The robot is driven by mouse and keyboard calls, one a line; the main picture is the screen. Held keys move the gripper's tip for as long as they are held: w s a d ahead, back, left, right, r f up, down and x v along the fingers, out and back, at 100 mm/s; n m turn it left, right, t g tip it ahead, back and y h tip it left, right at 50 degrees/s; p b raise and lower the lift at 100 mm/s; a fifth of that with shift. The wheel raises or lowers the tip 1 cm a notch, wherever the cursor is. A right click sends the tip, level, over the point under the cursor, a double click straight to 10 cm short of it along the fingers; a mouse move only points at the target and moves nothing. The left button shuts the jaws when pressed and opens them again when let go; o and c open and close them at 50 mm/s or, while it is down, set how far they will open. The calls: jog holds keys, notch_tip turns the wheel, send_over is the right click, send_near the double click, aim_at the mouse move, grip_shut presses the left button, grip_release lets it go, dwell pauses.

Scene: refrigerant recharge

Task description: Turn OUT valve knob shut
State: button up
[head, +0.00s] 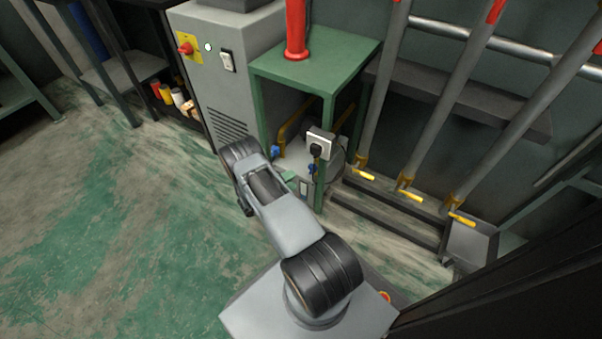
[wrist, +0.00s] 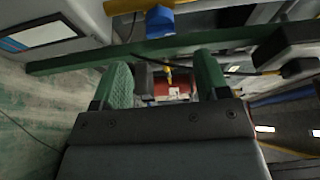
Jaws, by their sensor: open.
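Two small blue knobs show in the head view under the green table: one at the left (head: 275,151) and one beside the front table leg (head: 311,169). I cannot read any label to tell which one is the OUT valve. In the wrist view one blue knob (wrist: 160,20) shows near the top, beyond a green bar and past my fingertips. My gripper (wrist: 163,72) is open, with green pads apart and no object held between them. In the head view my arm reaches toward the table, and the gripper is small and partly hidden there.
The green table (head: 340,62) carries a red cylinder (head: 296,30). A socket box (head: 320,143) with a black plug sits by the table leg. A grey cabinet (head: 222,85) stands at left. Pipes with yellow handles (head: 410,196) stand at right. Open floor (head: 90,230) lies left.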

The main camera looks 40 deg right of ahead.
jog(key=shift+w+a, duration=0.15)
jog(key=shift+a, duration=0.8)
jog(key=shift+w+a, duration=0.1)
jog(key=shift+a, duration=0.85)
